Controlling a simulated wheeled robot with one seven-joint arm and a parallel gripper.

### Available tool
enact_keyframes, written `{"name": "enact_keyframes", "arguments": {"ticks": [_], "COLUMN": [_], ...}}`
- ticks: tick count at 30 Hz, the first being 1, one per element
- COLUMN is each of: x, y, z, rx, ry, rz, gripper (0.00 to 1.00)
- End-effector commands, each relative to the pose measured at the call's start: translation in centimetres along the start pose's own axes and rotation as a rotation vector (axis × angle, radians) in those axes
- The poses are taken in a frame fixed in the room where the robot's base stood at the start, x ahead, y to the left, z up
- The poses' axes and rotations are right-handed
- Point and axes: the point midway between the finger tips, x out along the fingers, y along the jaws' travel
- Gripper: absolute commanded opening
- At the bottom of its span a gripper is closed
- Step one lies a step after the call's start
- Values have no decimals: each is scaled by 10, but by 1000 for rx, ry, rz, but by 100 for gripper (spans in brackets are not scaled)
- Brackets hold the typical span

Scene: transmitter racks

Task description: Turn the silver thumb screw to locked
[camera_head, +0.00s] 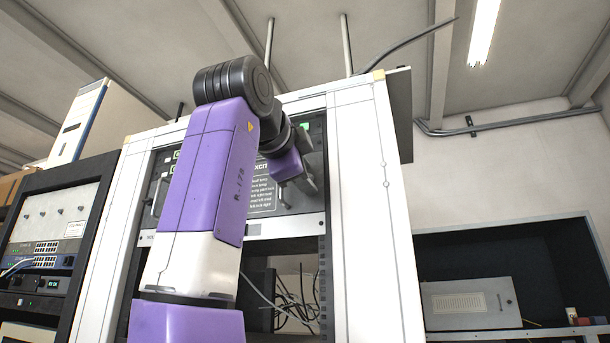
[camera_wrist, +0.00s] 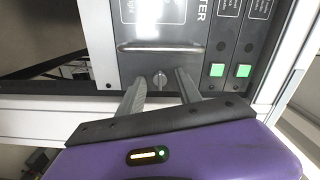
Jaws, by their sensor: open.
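The silver thumb screw (camera_wrist: 160,79) shows in the wrist view on the dark panel (camera_wrist: 190,58), between and just beyond my fingertips. My gripper (camera_wrist: 158,82) is open, with one grey finger on each side of the screw. I see a gap on both sides, and cannot tell whether either finger touches it. In the head view my gripper (camera_head: 298,185) is close to the panel at the upper part of the white rack, partly behind my purple arm. The screw is hidden in that view.
A silver handle bar (camera_wrist: 160,49) lies beside the screw. Two green square buttons (camera_wrist: 217,70) sit to its right. The white rack frame (camera_head: 375,200) borders the panel. Loose cables (camera_head: 290,300) hang in the bay below. A second rack (camera_head: 50,240) stands at left.

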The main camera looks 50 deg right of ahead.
Motion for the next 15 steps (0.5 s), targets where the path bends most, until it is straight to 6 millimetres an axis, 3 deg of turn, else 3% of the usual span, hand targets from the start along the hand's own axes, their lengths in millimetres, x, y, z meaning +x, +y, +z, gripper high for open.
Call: {"name": "enact_keyframes", "arguments": {"ticks": [9, 15], "x": [-48, -70], "y": [2, 1], "z": [1, 0], "rx": [2, 1], "ry": [-2, -1], "rz": [-2, -1], "gripper": [41, 41]}}
